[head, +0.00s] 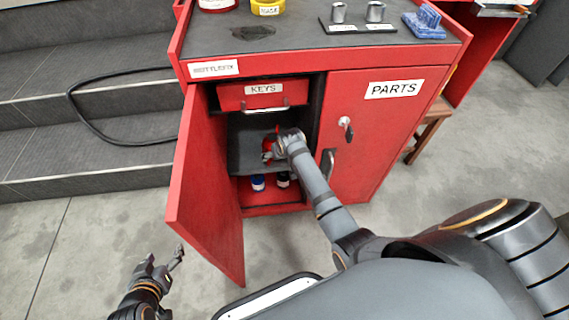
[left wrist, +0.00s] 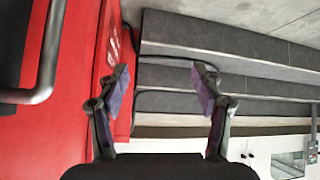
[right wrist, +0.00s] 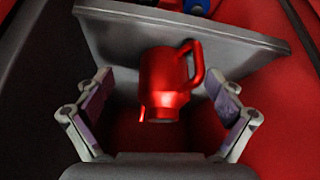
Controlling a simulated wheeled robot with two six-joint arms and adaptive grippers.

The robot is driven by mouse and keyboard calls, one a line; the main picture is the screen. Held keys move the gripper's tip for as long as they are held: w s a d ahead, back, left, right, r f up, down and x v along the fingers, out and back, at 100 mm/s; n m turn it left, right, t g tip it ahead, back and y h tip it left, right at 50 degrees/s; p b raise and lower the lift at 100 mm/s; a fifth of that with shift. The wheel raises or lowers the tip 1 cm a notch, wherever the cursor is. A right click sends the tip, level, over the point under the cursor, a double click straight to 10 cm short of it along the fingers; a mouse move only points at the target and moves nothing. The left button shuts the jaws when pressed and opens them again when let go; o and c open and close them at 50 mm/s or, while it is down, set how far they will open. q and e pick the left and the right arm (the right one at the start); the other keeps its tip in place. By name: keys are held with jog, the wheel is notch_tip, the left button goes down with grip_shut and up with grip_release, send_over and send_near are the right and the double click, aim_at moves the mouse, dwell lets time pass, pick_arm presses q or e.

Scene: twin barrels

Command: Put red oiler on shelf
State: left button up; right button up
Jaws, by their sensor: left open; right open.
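The red oiler (head: 267,147) is inside the open red cabinet, at the grey shelf (head: 243,155) under the keys drawer. My right gripper (head: 272,143) reaches in and partly covers it. In the right wrist view the oiler (right wrist: 165,85) shows its handle and lies between my open fingers, with a gap on each side. The grey shelf (right wrist: 120,50) is behind it; it appears to stand on the shelf, but its contact is hard to see. My left gripper (head: 163,262) is open and empty, outside the cabinet near the door; it also shows open in the left wrist view (left wrist: 162,85).
The cabinet door (head: 208,190) hangs open on the left. A blue-capped bottle (head: 258,183) and a dark one (head: 283,180) stand in the lower compartment. The keys drawer (head: 262,94) is shut above. Grey steps (head: 90,110) are at the left.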

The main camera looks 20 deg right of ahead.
pick_arm(q)
jog(key=s+f+g+p, duration=0.1)
jog(key=s+f+g, duration=0.3)
jog(key=s, duration=0.4)
jog(key=shift+d+f+g+p, duration=0.2)
jog(key=shift+f+g+p, duration=0.15)
jog(key=shift+g+p, duration=0.05)
pick_arm(e)
jog(key=s+a+n+g+y, duration=0.1)
jog(key=s+a+y, duration=0.1)
jog(key=s, duration=2.8)
jog(key=shift+a, duration=0.25)
pick_arm(q)
jog(key=shift+s, duration=0.1)
